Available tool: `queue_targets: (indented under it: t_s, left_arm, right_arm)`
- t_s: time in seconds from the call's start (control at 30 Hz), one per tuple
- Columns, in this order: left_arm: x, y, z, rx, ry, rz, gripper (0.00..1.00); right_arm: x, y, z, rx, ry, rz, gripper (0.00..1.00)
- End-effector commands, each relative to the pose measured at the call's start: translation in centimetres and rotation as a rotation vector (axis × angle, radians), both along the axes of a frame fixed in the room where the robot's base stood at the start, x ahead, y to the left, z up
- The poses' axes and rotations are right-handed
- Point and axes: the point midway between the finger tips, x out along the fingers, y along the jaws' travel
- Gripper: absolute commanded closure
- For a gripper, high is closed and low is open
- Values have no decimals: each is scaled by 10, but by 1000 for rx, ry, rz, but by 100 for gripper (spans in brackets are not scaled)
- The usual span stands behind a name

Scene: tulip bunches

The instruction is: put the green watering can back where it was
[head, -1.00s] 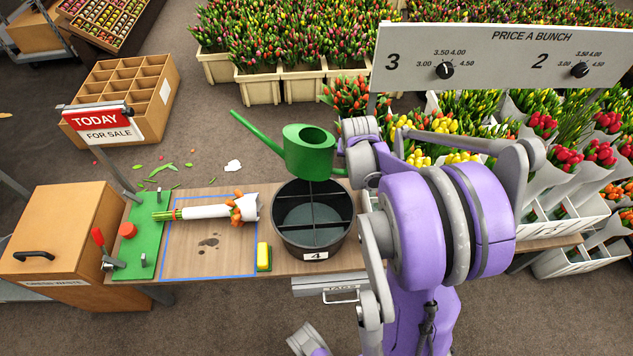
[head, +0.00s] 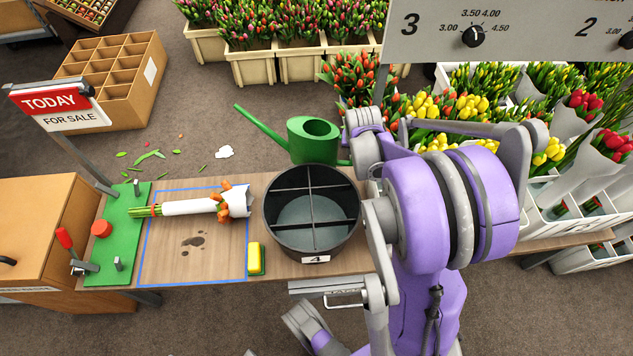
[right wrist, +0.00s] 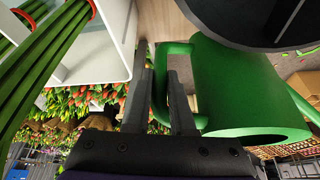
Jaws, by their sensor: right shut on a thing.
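The green watering can (head: 312,140) is in the head view just beyond the four-part black bucket (head: 312,225), its spout pointing left and away. Its base meets the bucket's far rim in the picture; I cannot tell whether it rests on the table or hangs above it. The right wrist view shows its green body (right wrist: 235,90) and handle. My right gripper (right wrist: 163,62) is shut on the handle; in the head view my own arm hides it. My left gripper is not in view.
A wrapped tulip bunch (head: 195,206) lies on the wooden table (head: 205,262) inside blue tape, with a yellow sponge (head: 255,258) beside the bucket. A TODAY sign (head: 55,103) stands at left. White flower crates (head: 560,220) stand at right.

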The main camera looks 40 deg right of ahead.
Motion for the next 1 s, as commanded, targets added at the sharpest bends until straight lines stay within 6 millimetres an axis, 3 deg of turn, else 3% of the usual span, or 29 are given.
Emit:
queue_targets:
  t_s: [0.23,0.47,0.7,1.0]
  left_arm:
    - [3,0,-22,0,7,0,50]
    - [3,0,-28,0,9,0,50]
    - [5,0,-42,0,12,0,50]
    - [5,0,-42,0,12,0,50]
  right_arm:
    - [1,0,-47,1,1,0,100]
    - [0,0,-66,0,0,-1,100]
    - [0,0,-98,0,0,-1,100]
    - [0,0,-99,0,0,-1,100]
